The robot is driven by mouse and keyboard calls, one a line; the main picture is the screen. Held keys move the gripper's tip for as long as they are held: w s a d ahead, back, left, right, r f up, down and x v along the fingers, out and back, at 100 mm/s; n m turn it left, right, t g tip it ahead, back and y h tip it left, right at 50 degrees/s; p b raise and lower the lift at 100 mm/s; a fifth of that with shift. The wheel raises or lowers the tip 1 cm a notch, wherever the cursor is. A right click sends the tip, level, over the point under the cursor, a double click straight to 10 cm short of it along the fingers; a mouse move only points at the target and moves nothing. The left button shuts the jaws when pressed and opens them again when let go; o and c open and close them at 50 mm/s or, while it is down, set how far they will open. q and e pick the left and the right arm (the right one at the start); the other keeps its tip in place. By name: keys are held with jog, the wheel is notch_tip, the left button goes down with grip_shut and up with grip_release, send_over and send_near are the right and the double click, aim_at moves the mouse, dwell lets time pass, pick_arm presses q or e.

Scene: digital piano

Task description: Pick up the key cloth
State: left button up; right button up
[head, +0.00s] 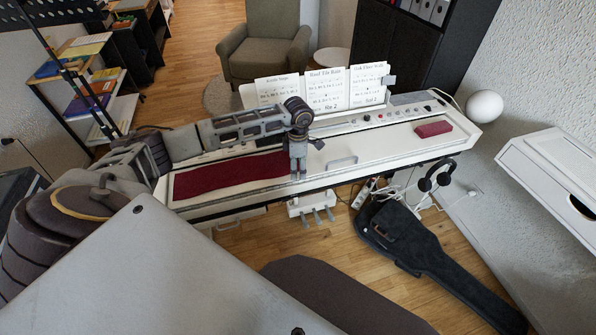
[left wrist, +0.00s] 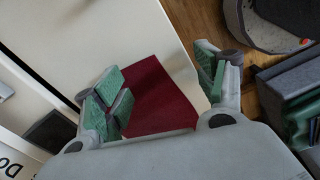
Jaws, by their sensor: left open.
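The key cloth (head: 225,177) is a flat dark red strip on the left part of the white digital piano's top. My left gripper (head: 298,165) is over its right end, pointing down. In the left wrist view, my left gripper (left wrist: 165,85) is open, with green-padded fingers apart on either side of the red cloth (left wrist: 155,100). The cloth's near part is hidden behind the gripper body. I cannot tell whether the fingertips touch the cloth. My right gripper is not identifiable in these views.
Sheet music (head: 325,90) stands at the back of the piano (head: 385,143). A small red block (head: 433,129) and a white ball (head: 484,106) are at its right end. A silver handle (head: 341,162) is right of my gripper. A guitar case (head: 430,250) lies on the floor in front.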

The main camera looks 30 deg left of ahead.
pick_arm(q)
jog(key=shift+f, duration=0.1)
jog(key=shift+f, duration=0.2)
jog(key=shift+c, duration=0.2)
